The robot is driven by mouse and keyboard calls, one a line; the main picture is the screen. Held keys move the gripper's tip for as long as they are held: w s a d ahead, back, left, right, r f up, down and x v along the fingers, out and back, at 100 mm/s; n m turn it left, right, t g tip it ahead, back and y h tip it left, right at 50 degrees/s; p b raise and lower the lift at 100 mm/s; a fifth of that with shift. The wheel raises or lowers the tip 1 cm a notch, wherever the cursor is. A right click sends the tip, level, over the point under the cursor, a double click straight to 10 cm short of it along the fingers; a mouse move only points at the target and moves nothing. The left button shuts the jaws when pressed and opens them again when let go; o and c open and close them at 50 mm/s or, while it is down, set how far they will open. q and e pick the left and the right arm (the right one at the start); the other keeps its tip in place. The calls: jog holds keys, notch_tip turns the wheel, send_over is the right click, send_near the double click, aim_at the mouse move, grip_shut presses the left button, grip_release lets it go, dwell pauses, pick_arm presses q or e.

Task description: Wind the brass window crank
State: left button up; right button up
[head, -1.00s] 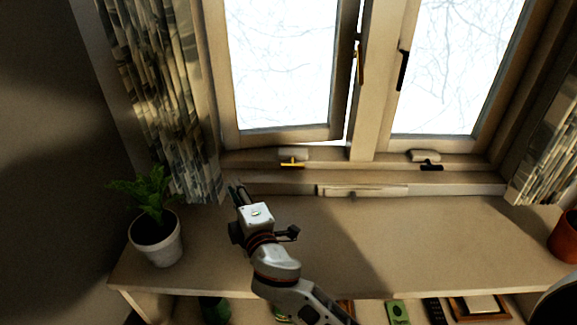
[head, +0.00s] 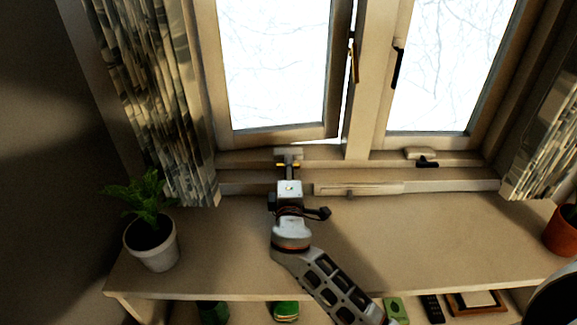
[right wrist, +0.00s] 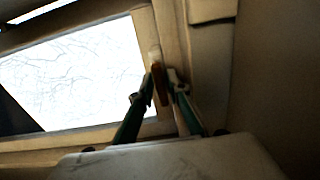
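The brass window crank (head: 297,164) sits on the sill under the left window, mostly covered by my right gripper, with bits of yellow showing at its sides. My right gripper (head: 288,162) reaches up to it over the shelf. In the right wrist view, the crank's brown-gold handle (right wrist: 161,84) stands between the two fingertips of my right gripper (right wrist: 160,82). The fingers are close on both sides of it; whether they press on it cannot be made out. My left gripper is not in view.
The left window (head: 275,65) is slightly ajar. A black crank (head: 427,162) sits under the right window. A white potted plant (head: 152,245) stands at the left and a terracotta pot (head: 562,232) at the right. The shelf top (head: 430,240) between is mostly clear.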

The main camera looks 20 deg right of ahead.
jog(key=shift+w, duration=0.1)
grip_shut()
